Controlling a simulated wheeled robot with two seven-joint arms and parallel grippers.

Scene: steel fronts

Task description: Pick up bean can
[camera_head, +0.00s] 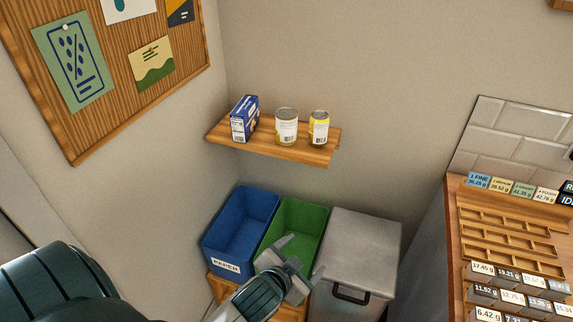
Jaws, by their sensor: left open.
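Two cans stand upright on a wooden wall shelf (270,146). One is a wider can with a pale label (286,128), in the middle of the shelf. The other is a slimmer can with a yellow and white label (319,130), near the right end. The labels are too small to read, so I cannot tell which is the bean can. My left gripper (302,256) is open and empty. It is below the shelf in the picture, in front of the bins and apart from both cans. My right gripper is not in view.
A blue box (244,120) stands on the shelf left of the cans. Below are a blue paper bin (226,265), a green bin (302,222) and a grey metal box with a black handle (362,245). A wooden rack with labelled blocks (505,245) is at right.

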